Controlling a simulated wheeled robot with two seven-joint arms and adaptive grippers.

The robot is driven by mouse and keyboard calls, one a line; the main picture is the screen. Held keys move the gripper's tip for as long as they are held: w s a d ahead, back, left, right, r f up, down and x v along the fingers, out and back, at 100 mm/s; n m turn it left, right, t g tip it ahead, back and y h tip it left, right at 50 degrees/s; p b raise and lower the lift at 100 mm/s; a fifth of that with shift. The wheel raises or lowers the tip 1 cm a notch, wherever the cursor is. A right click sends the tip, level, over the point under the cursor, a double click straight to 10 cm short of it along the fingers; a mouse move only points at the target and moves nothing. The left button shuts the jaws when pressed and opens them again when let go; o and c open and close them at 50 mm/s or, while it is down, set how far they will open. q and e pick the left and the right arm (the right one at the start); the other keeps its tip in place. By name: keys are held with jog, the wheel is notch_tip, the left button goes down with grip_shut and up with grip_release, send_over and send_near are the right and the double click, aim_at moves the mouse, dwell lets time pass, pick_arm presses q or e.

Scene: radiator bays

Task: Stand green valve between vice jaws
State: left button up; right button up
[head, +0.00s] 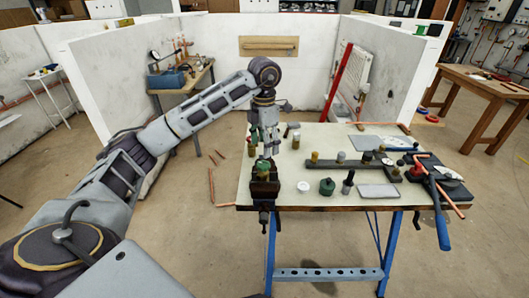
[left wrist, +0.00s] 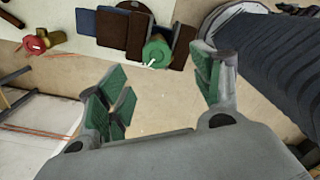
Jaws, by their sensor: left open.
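The vice (head: 264,190) is dark and stands at the left front corner of the workbench. The left wrist view shows brown and dark blue blocks that look like its jaws (left wrist: 112,30). A round green valve top (left wrist: 157,50) with a white mark sits among the brown blocks; how firmly it is seated cannot be told. A second green round item (head: 327,187) stands on the bench right of the vice. My left gripper (head: 269,150) hangs above the vice; in the left wrist view its green-padded fingers (left wrist: 162,72) are apart and empty. My right gripper is not seen.
The workbench (head: 240,190) also holds a dark rail (head: 345,163), a grey tray (head: 378,191), small fittings and copper pipe. A red-topped brass valve (left wrist: 35,45) shows in the left wrist view. A blue-handled tool (head: 441,230) overhangs the right front edge.

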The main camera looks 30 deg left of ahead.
pick_arm(q)
jog(key=shift+r, duration=2.15)
